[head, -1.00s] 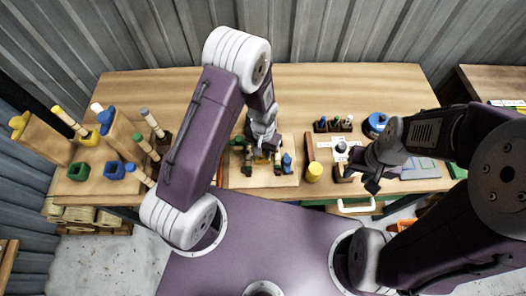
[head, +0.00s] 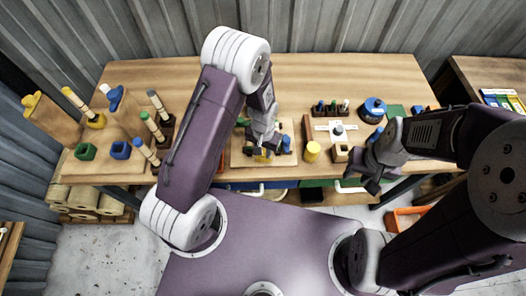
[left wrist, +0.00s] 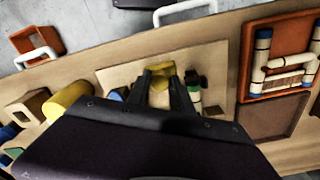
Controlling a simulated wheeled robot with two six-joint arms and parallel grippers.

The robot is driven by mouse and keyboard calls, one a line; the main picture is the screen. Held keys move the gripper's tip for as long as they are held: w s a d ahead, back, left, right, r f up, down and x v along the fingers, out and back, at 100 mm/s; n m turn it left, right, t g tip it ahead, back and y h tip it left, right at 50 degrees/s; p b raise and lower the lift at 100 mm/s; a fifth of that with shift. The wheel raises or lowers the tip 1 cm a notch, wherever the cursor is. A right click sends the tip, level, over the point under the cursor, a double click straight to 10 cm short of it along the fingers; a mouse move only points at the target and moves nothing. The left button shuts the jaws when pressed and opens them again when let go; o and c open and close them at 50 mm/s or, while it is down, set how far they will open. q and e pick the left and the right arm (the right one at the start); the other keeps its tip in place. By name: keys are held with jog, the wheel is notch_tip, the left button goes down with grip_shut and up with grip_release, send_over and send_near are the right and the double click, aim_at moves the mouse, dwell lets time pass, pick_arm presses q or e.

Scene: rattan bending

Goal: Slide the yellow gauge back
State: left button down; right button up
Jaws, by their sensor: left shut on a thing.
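The yellow gauge (head: 262,155) is a small yellow block near the front edge of a light wooden board (head: 238,159) on the bench. My left gripper (head: 262,148) is over it, pointing down. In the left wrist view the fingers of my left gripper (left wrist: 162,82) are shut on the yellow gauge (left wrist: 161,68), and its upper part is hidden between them. Green and dark pegs (left wrist: 194,88) stand close beside the fingers. My right gripper (head: 373,182) hangs at the bench's front right, away from the board; its jaws are too small to read.
A yellow cylinder (head: 312,152) stands just right of the board, with a wooden block (head: 341,152) beyond it. A blue peg (head: 286,143) is at the board's right. Rods in holders (head: 151,124) stand left. The back of the bench (head: 330,75) is clear.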

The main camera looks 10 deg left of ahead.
aim_at(264, 154)
pick_arm(q)
jog(key=shift+s+a+f, duration=0.1)
jog(key=shift+s+f, duration=0.05)
jog(key=shift+s, duration=0.05)
jog(key=shift+w, duration=0.15)
jog(key=c, duration=1.1)
grip_release()
jog(key=shift+d, duration=0.25)
pick_arm(e)
jog(key=shift+w+d+f, duration=0.1)
jog(key=shift+w+d, duration=0.15)
jog(key=shift+a, duration=0.1)
pick_arm(q)
jog(key=shift+w+r, duration=0.1)
jog(key=shift+r, duration=0.35)
notch_tip(264, 154, up, 8)
jog(key=shift+r+b, duration=0.1)
jog(key=shift+b, duration=0.5)
pick_arm(e)
jog(key=shift+w+f, duration=0.1)
jog(key=shift+f, duration=0.5)
